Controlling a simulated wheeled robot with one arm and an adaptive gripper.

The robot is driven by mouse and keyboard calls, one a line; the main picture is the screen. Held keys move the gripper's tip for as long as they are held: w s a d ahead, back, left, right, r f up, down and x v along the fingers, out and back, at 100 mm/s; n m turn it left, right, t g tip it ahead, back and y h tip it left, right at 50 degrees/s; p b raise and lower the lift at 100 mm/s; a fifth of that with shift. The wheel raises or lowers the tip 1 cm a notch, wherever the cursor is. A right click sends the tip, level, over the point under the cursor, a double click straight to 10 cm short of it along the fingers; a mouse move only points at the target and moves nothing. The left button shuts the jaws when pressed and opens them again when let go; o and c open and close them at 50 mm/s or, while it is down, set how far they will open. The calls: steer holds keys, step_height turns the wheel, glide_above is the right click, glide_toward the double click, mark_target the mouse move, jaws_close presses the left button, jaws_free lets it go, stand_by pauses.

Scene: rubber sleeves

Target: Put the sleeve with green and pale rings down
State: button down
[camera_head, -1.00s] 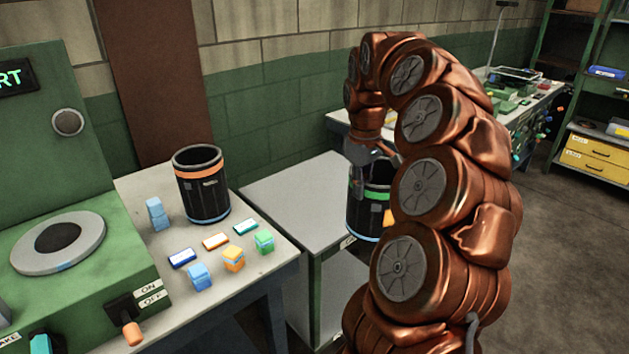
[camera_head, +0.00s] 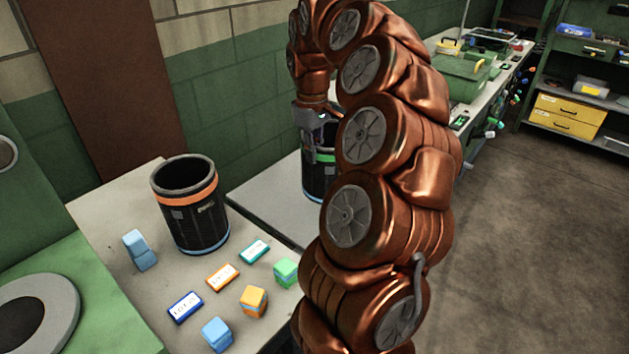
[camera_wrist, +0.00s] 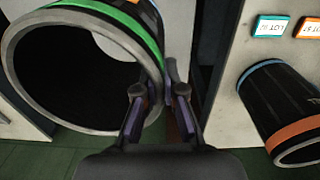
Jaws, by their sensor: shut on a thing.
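The black sleeve with a green ring (camera_head: 320,185) is partly hidden behind my arm in the head view. My gripper (camera_head: 316,128) is shut on its upper wall. In the wrist view the sleeve's wide open mouth (camera_wrist: 70,124) and green band fill the left side, and my gripper's fingers (camera_wrist: 158,95) pinch the wall at its right side. The sleeve appears upright over the grey cabinet top (camera_head: 262,192). I cannot tell whether its base touches that top. The pale ring is not clear.
Another black sleeve, with orange and blue rings (camera_head: 190,205), stands on the left bench (camera_head: 105,215). Several coloured blocks and label tiles lie in front of it, including an orange block (camera_head: 253,301). The cabinet top left of the held sleeve is clear. A green wall is behind.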

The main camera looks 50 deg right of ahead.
mark_target(313, 183)
steer(key=shift+f+p, duration=0.8)
steer(key=shift+f, duration=3.85)
steer(key=c, duration=1.3)
jaws_free()
steer(key=shift+a, duration=0.1)
